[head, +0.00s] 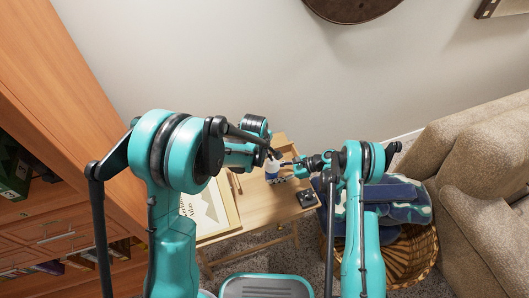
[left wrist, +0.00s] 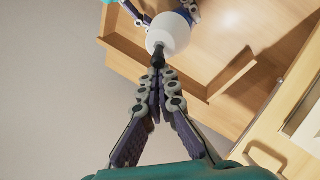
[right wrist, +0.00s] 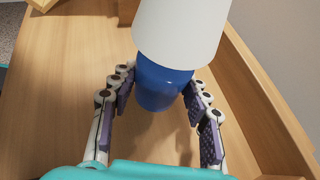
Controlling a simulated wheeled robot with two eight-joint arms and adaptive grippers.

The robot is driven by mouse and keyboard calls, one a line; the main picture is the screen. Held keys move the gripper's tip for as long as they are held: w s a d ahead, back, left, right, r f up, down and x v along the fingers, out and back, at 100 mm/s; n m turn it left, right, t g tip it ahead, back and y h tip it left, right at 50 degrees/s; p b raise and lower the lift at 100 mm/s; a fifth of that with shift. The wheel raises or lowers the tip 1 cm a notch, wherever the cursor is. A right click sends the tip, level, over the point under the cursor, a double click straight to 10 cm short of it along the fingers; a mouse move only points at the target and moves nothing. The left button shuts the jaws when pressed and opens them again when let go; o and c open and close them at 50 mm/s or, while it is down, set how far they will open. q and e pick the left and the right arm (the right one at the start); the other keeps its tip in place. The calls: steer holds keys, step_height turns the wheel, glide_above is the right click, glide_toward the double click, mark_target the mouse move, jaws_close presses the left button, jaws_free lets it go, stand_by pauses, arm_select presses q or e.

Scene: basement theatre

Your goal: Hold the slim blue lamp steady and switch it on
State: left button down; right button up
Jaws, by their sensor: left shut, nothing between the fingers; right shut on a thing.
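The slim blue lamp (right wrist: 163,84) stands on the small wooden desk (head: 252,207), with a blue body and a white shade (right wrist: 183,30). My right gripper (right wrist: 160,88) is shut around the blue body, one finger on each side. In the left wrist view the white shade (left wrist: 170,33) is seen from above, with my right fingers (left wrist: 195,14) beside the lamp. My left gripper (left wrist: 158,58) is shut and empty, its dark fingertips over or against the shade's edge; I cannot tell whether they touch. The lamp's switch is not visible.
A poster or book (head: 208,212) lies on the desk's left side, and a small dark object (head: 306,197) sits near its right edge. A raised wooden rim borders the desk. A wooden cabinet (head: 60,120) stands left, a basket (head: 413,255) and sofa (head: 480,165) right.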

arm_select(q)
steer(key=shift+d+r+y, duration=0.1)
steer(key=shift+d+y, duration=0.1)
steer(key=shift+y, duration=0.1)
steer(key=shift+w+d+r+m+g+y, duration=0.15)
steer(key=shift+d+g+y, duration=0.3)
steer(key=shift+y, duration=0.45)
steer(key=shift+w+d+r+m+g+y, duration=0.1)
steer(key=shift+w+d+m+g+y, duration=0.25)
steer(key=shift+y, duration=0.55)
steer(key=shift+d, duration=0.3)
steer(key=shift+r, duration=0.8)
steer(key=shift+a, duration=0.1)
